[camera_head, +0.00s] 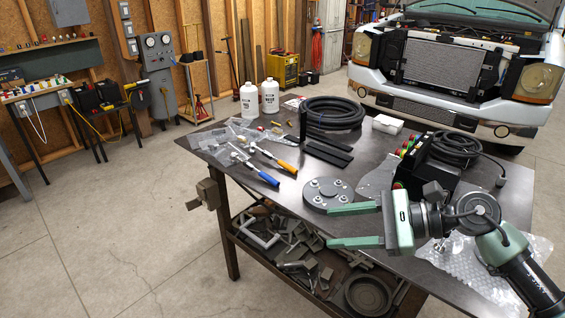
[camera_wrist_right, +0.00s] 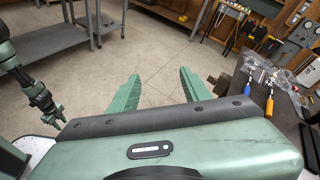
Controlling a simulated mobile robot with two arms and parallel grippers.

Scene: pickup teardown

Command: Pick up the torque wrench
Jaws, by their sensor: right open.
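Two long metal tools lie on the dark workbench (camera_head: 240,170), one with a blue handle (camera_head: 268,178) and one with an orange handle (camera_head: 287,167). I cannot tell for sure which is the torque wrench. The wrist view shows the blue handle (camera_wrist_right: 249,102) and the orange handle (camera_wrist_right: 269,107) at the right. My right gripper (camera_head: 328,227) is open and empty, its green fingers pointing left near the bench's front edge, apart from both tools. In the wrist view its fingers (camera_wrist_right: 158,75) have floor between them.
A round grey metal part (camera_head: 327,194) lies between the right gripper and the tools. Two white bottles (camera_head: 269,97), a coiled black hose (camera_head: 333,113) and a box with coloured buttons (camera_head: 420,165) stand on the bench. A clamp or vise (camera_head: 207,195) juts from its left edge.

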